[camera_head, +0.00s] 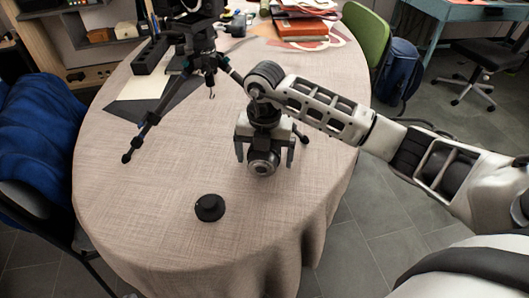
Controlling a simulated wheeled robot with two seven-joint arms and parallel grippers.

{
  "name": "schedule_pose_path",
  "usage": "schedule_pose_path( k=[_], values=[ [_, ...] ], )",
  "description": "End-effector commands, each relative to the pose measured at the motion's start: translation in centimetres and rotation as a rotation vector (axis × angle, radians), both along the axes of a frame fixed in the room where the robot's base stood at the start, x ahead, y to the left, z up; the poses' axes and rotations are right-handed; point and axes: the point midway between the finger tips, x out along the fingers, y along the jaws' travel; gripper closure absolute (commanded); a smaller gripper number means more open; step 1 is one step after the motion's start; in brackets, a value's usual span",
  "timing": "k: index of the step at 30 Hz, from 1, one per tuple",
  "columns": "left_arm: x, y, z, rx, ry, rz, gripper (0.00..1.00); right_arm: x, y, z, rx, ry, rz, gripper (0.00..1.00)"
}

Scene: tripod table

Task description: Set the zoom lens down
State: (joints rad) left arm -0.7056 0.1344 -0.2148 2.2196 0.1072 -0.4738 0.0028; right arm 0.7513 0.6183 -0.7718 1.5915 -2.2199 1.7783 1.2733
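My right gripper (264,158) hangs over the right-middle of the round table (150,230), its two grey fingers spread apart. A grey and black round thing with a ringed, lens-like end (262,163) shows between the fingers and faces me. I cannot tell whether it is the zoom lens or whether the fingers touch it. A short black cylinder with a wider base (209,207) stands upright on the cloth, left of and nearer than the gripper and apart from it. It could be a lens or a cap. My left gripper is not in view.
A black tripod (202,60) stands on the table behind the gripper, one leg reaching left. Chairs flank the table. The front cloth is mostly clear.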

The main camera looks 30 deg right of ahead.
Motion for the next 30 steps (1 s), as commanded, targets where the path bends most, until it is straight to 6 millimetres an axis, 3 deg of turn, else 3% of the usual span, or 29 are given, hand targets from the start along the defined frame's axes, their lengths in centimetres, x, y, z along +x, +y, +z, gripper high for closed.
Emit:
schedule_pose_path(
  k=[4, 9, 12, 23, 30],
  values=[
    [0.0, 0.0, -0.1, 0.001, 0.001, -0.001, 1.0, 0.0, 0.0, 0.0, 0.0, 0.0, 0.0, 0.07],
    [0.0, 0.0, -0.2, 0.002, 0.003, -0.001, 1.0, 0.0, 0.0, 0.1, 0.0, 0.0, 0.0, 0.55],
    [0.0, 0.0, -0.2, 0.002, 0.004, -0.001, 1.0, 0.1, 0.0, 0.2, 0.0, -0.003, 0.0, 0.75],
    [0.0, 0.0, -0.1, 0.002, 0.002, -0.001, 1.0, 0.1, 0.0, 1.0, 0.001, -0.005, -0.001, 0.75],
    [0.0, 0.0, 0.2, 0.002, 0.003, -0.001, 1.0, -0.6, 0.4, 4.4, 0.002, -0.006, 0.003, 0.75]
  ],
)
